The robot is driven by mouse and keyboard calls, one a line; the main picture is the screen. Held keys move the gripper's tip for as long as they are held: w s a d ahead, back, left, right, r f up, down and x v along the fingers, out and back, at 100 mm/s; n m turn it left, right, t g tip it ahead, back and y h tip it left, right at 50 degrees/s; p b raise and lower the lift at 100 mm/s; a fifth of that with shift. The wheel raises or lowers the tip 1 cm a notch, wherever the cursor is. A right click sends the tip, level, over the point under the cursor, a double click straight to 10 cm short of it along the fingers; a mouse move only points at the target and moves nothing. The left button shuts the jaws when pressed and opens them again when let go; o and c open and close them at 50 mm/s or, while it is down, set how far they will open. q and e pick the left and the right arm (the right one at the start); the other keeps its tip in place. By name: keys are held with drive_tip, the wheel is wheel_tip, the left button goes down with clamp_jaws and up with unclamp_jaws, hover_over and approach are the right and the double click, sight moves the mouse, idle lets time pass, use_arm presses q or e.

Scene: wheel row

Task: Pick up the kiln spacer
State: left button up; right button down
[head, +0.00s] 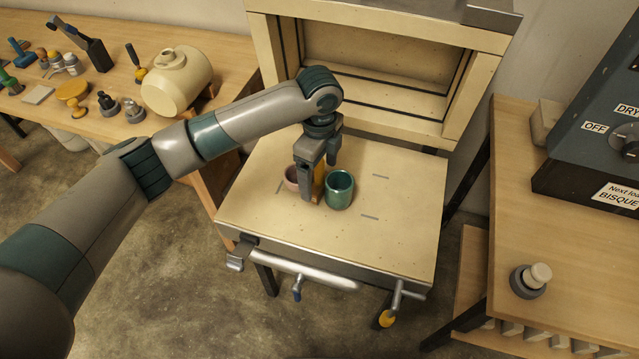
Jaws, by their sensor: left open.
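My left gripper (316,179) points down over the pale kiln shelf (407,215), its jaws open. A narrow orange-yellow piece (319,173), which looks like the kiln spacer, stands between the fingers and is partly hidden by them. A green cup (340,192) stands close on its right. A pink cup (291,179) stands on its left, mostly hidden behind the near finger. I cannot tell whether the fingers touch the piece or the cups. My right gripper is not in view.
The open kiln frame (375,62) rises behind the shelf. A metal handle bar (305,272) runs along its front. A left bench (222,62) holds tools and a cream jar (177,80). A right table (565,255) holds a control box (600,130) and a grey pot (527,283). The shelf's right half is clear.

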sight(320, 183)
use_arm(q)
drive_tip(key=shift+w+d+f+p, duration=0.1)
drive_tip(key=shift+f+p, duration=0.25)
drive_tip(key=shift+f, duration=0.2)
drive_tip(key=f+p, duration=0.1)
drive_tip(key=f, duration=0.2)
drive_tip(key=shift+w, duration=0.2)
drive_tip(key=shift+f, duration=0.5)
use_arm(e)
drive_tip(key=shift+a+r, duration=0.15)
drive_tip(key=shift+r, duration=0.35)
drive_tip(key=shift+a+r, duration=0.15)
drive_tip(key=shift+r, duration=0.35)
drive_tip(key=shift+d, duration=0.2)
use_arm(q)
drive_tip(key=c, duration=1.3)
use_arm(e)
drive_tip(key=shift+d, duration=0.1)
